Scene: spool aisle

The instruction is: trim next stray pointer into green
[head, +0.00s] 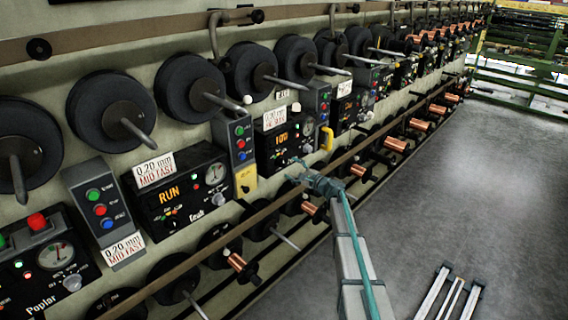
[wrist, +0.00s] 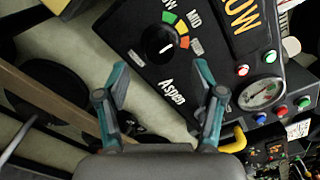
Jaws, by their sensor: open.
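In the wrist view a black control panel marked Aspen carries a round black knob (wrist: 158,42) with a short white mark. In the head view my gripper (head: 303,170) is in front of the panel with an orange display (head: 281,138).
A yellow handle (wrist: 236,140) is close to the right finger; it also shows in the head view (head: 327,139). A long brown rail (head: 262,213) runs below the panels. Black spools (head: 190,88) line the wall above. Grey floor (head: 470,170) lies open at right.

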